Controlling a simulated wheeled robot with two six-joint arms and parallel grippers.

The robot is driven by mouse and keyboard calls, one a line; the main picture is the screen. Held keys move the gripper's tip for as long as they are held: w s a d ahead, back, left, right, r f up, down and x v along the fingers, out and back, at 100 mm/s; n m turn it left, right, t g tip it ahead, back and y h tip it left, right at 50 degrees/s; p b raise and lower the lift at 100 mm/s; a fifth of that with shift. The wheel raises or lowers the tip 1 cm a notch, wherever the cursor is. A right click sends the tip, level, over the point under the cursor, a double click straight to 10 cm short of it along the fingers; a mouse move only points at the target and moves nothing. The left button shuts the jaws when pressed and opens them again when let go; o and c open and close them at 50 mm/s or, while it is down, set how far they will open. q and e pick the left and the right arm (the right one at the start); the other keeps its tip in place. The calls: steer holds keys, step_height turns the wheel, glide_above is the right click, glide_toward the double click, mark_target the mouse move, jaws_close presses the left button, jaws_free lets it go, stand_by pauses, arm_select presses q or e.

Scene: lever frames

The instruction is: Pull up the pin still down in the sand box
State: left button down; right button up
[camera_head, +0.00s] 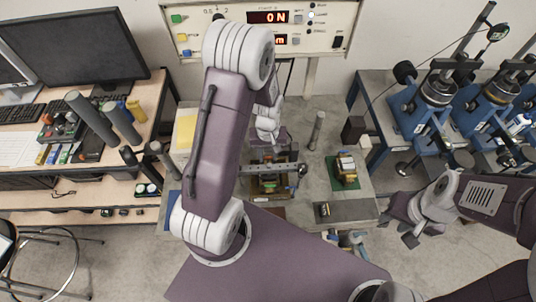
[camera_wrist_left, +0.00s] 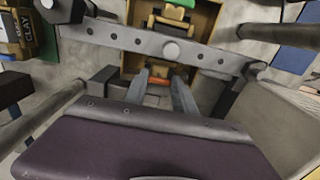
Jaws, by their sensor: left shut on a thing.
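My left gripper (camera_wrist_left: 160,82) reaches down beside a metal bar with holes (camera_wrist_left: 140,39) in the left wrist view. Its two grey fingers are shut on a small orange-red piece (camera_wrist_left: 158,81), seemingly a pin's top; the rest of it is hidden. A wooden box (camera_wrist_left: 208,20) lies under the bar, with yellow and green parts in it. I cannot read which box is the sand one. In the head view the bar (camera_head: 283,168) crosses the wooden boxes, and my left wrist hides part of them. My right gripper (camera_head: 410,238) hangs away at the right; its fingers are unclear.
A clay box (camera_wrist_left: 25,32) stands near one end of the bar. Rods (camera_wrist_left: 270,32) stand close to the gripper. Blue test frames (camera_head: 415,115) fill the right table.

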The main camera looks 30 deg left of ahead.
mark_target(268, 157)
arm_select(q)
steer(key=c, duration=1)
jaws_free()
steer(key=shift+w+r, duration=0.15)
steer(key=shift+w, duration=0.05)
steer(key=shift+s, duration=0.1)
step_height(268, 157, up, 9)
steer(key=b, duration=0.1)
steer(key=shift+b, duration=0.3)
steer(key=shift+s, duration=0.1)
